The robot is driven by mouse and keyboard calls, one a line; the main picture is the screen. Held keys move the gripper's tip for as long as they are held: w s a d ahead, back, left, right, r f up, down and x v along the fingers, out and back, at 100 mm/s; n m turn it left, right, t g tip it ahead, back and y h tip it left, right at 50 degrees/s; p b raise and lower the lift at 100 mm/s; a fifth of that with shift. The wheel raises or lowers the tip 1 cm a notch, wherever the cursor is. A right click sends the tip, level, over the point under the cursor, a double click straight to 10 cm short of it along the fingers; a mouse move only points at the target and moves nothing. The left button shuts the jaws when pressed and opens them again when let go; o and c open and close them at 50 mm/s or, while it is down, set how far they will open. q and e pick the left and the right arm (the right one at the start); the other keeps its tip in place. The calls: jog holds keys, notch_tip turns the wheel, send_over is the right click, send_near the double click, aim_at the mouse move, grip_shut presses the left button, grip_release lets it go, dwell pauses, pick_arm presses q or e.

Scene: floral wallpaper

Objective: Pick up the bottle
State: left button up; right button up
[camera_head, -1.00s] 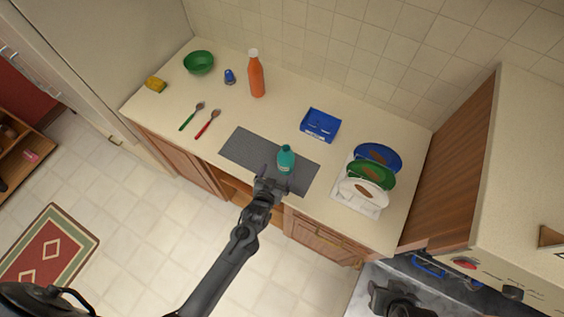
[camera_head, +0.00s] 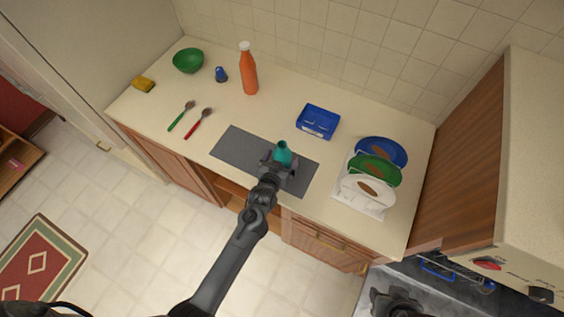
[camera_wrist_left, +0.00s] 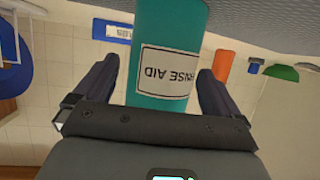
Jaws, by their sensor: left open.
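The teal rinse aid bottle (camera_head: 283,152) stands on the dark grey mat (camera_head: 240,150) on the counter, with its lower part hidden behind my gripper. My left gripper (camera_head: 278,163) is at the bottle. In the left wrist view, which is upside down, the bottle (camera_wrist_left: 168,70) with its white label lies between the two spread fingers of the gripper (camera_wrist_left: 158,85). A gap shows on each side, so the fingers are around it but not closed on it. What seems to be my right gripper (camera_head: 395,302) is at the bottom right, dark and unclear.

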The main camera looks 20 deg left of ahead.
aim_at(282, 143)
pick_arm(q)
jog(key=shift+w+f, duration=0.15)
jog(key=shift+w, duration=0.2)
jog(key=shift+c, duration=0.3)
jog(key=c, duration=1.3)
jog(key=shift+o, duration=0.2)
jog(key=shift+r+p, duration=0.45)
jog(key=shift+r, duration=0.15)
notch_tip(282, 143, up, 9)
jog(key=p, duration=0.9)
